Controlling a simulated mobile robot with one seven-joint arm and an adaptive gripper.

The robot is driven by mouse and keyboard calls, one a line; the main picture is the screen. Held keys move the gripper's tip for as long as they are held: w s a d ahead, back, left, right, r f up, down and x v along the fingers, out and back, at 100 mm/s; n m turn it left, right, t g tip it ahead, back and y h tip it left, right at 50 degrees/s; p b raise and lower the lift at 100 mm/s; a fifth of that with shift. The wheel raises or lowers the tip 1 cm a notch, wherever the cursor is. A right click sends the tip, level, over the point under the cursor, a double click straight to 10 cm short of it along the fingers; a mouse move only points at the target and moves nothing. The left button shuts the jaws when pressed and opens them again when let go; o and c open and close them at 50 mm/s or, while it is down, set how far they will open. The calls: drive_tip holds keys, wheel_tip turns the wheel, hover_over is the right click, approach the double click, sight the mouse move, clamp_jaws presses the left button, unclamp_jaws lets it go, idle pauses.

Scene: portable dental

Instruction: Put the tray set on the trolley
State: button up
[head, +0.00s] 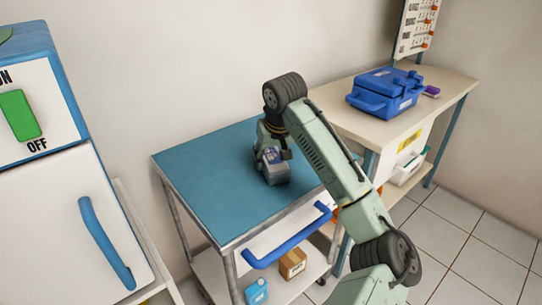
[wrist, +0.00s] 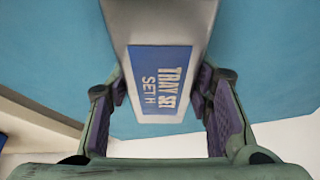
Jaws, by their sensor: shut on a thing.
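The tray set is a grey box (wrist: 127,20) with a blue label reading "TRAY SET SET H" in the wrist view. It also shows in the head view (head: 277,174), at the end of my arm over the trolley top. My gripper (wrist: 162,95) is shut on the tray set, with a purple-padded finger on each side of it. The trolley (head: 205,178) has a blue top, metal legs and a blue handle at its front. The tray set is over or on the blue top; I cannot tell whether it touches.
The trolley top is otherwise clear. A bench (head: 433,98) on the right holds a blue case (head: 385,92) and a small purple item (head: 432,91). A cardboard box (head: 292,263) and a blue container (head: 256,292) are on the trolley's lower shelf. A white cabinet (head: 65,215) stands at the left.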

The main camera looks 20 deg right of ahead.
drive_tip(key=shift+f, duration=0.2)
drive_tip(key=o, duration=1.4)
drive_tip(key=shift+s+r, duration=0.1)
drive_tip(key=shift+r, duration=0.5)
drive_tip(key=v, duration=1.1)
drive_tip(key=shift+r, duration=0.15)
